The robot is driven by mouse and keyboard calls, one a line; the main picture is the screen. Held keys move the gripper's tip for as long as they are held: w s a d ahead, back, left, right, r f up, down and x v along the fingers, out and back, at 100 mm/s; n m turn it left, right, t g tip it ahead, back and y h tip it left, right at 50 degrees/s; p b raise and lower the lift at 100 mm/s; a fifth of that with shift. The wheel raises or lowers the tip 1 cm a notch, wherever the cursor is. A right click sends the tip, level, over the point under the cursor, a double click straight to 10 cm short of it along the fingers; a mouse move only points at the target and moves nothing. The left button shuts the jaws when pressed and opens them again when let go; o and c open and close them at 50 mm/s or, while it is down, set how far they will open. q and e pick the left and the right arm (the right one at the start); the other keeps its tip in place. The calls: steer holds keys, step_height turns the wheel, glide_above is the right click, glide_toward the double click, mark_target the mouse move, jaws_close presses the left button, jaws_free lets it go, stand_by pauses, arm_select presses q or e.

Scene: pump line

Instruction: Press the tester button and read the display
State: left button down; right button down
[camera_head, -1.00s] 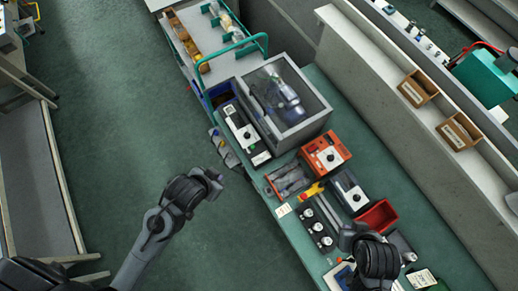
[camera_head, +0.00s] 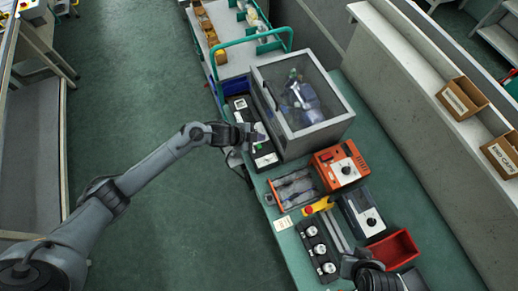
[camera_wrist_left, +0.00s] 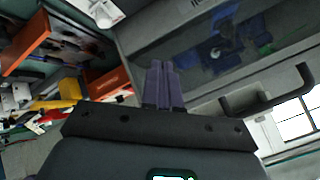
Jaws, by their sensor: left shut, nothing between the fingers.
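The tester is a grey box with a clear lid (camera_head: 300,100) and a blue pump inside. A long black panel (camera_head: 266,160) runs along its left side, with pale faces and a small green spot. My left gripper (camera_head: 258,133) is shut and empty, over the middle of this panel and hiding part of it. Contact cannot be told. In the left wrist view its closed fingers (camera_wrist_left: 164,85) point toward the box, whose dark handle (camera_wrist_left: 270,100) is at the right. A white gridded face (camera_wrist_left: 300,112), perhaps the display, is cut off at the right edge; no reading is legible.
An orange device (camera_head: 340,165), a tool tray (camera_head: 295,188), a black device (camera_head: 362,212) and a red bin (camera_head: 394,249) stand on the green bench below the tester. My right arm's dark end (camera_head: 375,277) is at the bottom edge. The floor at left is clear.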

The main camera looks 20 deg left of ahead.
arm_select(q)
steer(key=shift+w+a, duration=0.7)
steer(key=shift+w, duration=0.1)
steer(key=b, duration=0.6)
glide_above(257, 147)
step_height(257, 147, down, 6)
steer(key=shift+s+d+f, duration=0.1)
steer(key=shift+s+f, duration=0.05)
steer(key=shift+f, duration=0.05)
steer(key=shift+f+b, duration=1)
steer(key=shift+f, duration=0.15)
stand_by(0.5)
steer(key=shift+f, duration=0.2)
